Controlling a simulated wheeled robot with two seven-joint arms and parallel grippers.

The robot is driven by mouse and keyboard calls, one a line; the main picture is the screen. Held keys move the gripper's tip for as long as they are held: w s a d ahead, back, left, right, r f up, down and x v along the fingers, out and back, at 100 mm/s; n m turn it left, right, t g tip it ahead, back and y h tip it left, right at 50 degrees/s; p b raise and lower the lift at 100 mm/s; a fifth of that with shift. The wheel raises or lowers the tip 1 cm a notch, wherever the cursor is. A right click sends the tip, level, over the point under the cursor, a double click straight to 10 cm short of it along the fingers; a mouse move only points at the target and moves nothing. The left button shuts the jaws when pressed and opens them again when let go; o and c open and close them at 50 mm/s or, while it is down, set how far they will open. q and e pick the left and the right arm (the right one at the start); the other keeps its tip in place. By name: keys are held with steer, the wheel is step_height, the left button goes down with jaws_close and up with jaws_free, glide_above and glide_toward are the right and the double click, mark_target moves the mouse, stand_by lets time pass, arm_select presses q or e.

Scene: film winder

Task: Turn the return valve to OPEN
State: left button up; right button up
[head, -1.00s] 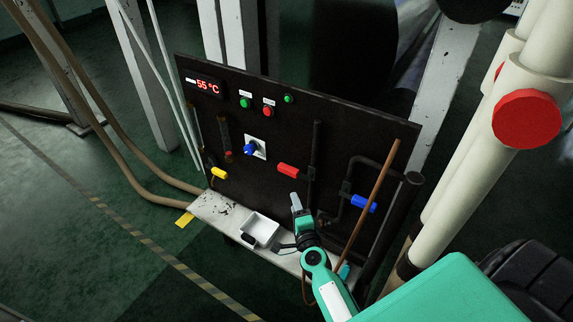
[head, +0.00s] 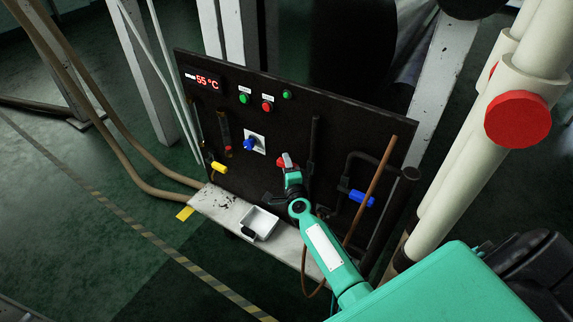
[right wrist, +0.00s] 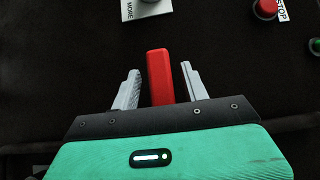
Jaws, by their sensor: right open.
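A dark upright panel (head: 340,117) carries valves with coloured handles. The red handle (head: 281,162) is partly hidden by my right gripper (head: 289,162) in the head view. In the right wrist view the red handle (right wrist: 161,85) lies between the two open grey fingers (right wrist: 160,72), with a gap on each side. A blue handle (head: 361,198) sits to the right and a yellow handle (head: 219,168) to the left. I see no label that tells which valve is the return one. My left gripper is out of view.
A blue knob (head: 250,144) on a white plate, green button (head: 243,99) and red button (head: 267,106) are on the panel. A white tray (head: 261,222) stands on the ledge below. A brown rod (head: 372,188) leans right of my right arm.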

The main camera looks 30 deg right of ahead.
steer(key=shift+w+d, duration=0.2)
steer(key=shift+w, duration=0.15)
jaws_close()
